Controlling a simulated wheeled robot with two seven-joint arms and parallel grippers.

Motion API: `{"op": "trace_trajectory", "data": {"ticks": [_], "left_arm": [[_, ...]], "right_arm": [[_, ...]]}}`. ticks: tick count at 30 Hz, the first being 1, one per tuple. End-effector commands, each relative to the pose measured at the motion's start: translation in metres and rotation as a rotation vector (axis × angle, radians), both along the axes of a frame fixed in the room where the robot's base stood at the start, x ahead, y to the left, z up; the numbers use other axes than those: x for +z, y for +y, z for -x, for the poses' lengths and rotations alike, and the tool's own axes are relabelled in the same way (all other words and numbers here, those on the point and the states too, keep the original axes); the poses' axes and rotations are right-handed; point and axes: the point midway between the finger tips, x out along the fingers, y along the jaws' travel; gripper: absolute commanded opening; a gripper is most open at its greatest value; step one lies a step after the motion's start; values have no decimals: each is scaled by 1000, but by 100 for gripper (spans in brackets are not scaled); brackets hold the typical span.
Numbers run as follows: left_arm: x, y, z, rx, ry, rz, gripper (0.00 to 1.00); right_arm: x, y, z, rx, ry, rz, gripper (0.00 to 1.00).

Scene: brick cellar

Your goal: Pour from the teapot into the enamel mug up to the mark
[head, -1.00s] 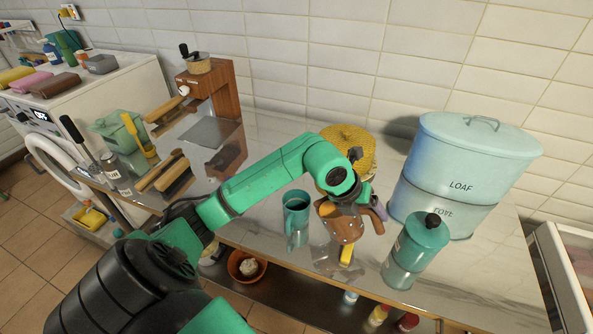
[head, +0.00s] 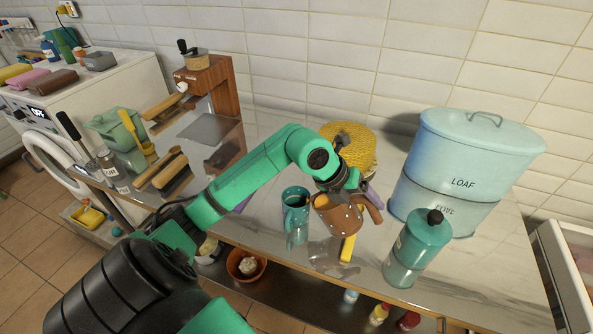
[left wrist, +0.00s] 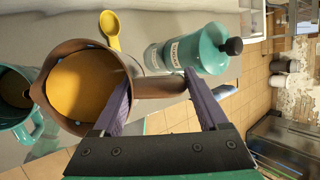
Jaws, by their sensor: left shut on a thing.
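The teal enamel mug (head: 296,216) stands upright on the counter. In the left wrist view the mug (left wrist: 22,130) shows at the left edge, with dark brown inside; I cannot make out a mark. The brown teapot (head: 338,216) is held just right of the mug, tilted towards it. In the left wrist view the teapot (left wrist: 84,130) is open-topped with amber liquid in it, and its lip is close to the mug's rim. I cannot see a stream. My left gripper (left wrist: 158,82) is shut on the teapot's handle. My right gripper is out of view.
A teal lidded canister (head: 420,248) stands at the right, near the teapot. A yellow spoon (head: 347,249) lies in front. Behind are a yellow woven item (head: 352,143) and a blue LOAF bin (head: 478,155). A wooden grinder (head: 213,82) stands at the back left.

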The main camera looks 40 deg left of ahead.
Motion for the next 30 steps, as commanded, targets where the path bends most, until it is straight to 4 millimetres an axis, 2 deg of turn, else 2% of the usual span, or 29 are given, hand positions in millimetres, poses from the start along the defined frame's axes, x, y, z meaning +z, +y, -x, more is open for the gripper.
{"op": "trace_trajectory", "data": {"ticks": [30], "left_arm": [[12,11,2,0,-19,85,0]], "right_arm": [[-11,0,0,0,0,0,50]]}}
